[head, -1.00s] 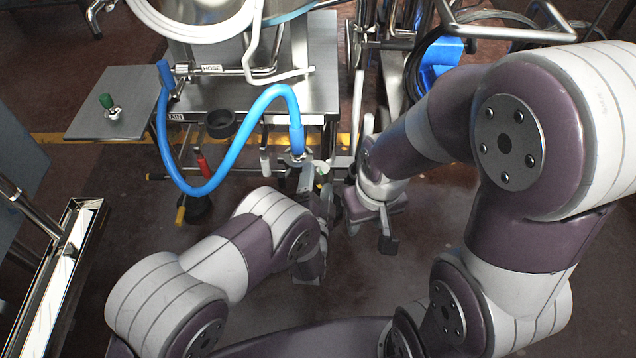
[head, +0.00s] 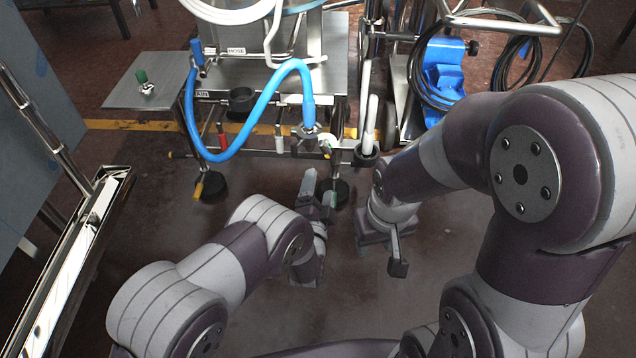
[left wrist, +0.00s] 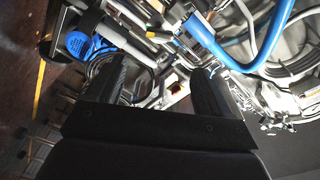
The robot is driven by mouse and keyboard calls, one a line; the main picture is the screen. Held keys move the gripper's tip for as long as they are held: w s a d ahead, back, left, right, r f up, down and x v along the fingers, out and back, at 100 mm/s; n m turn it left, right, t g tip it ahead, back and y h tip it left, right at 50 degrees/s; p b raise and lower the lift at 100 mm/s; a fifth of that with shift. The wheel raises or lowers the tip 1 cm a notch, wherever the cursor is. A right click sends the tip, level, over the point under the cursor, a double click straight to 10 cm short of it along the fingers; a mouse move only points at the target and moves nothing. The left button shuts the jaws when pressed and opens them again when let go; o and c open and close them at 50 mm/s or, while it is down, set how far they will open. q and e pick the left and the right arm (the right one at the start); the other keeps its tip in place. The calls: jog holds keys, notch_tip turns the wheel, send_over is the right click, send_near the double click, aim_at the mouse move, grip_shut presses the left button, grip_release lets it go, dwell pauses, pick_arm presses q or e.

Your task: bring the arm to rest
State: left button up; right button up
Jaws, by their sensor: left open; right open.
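My left gripper (head: 318,190) is in the lower middle of the head view, over bare floor in front of the wheeled machine. In the left wrist view its two dark fingers (left wrist: 158,88) stand wide apart with nothing held between them. My right gripper (head: 384,248) hangs just right of it, low over the floor; it is open, and I see nothing in it. Both forearms reach in from the bottom and right of the head view. The two grippers are close together but apart.
A steel machine (head: 330,75) with a blue hose (head: 252,137) stands ahead, its hose-end fitting near my left gripper. A blue holder (head: 443,70) with black cable is at back right. The floor between is clear.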

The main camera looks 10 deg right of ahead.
pick_arm(q)
jog(key=s+a+f+n+g+y, duration=0.2)
jog(key=s+a+f+n+g, duration=0.25)
jog(key=s+f+g, duration=0.45)
jog(key=s+a+r+n+g+y+p, duration=0.2)
jog(key=s+a+r+n+g, duration=0.25)
jog(key=s+a+r, duration=0.45)
jog(key=s+a+r+n+g+y+p, duration=0.2)
jog(key=s+a+r+n+g, duration=0.25)
jog(key=a+r, duration=0.75)
jog(key=a+r+n+t+p, duration=0.3)
jog(key=a+r, duration=0.3)
notch_tip(320, 180, up, 37)
jog(key=p, duration=3.6)
jog(key=shift+w+d+f+m+g+p, duration=0.2)
jog(key=shift+w+m+g+p, duration=0.15)
jog(key=shift+w, duration=0.1)
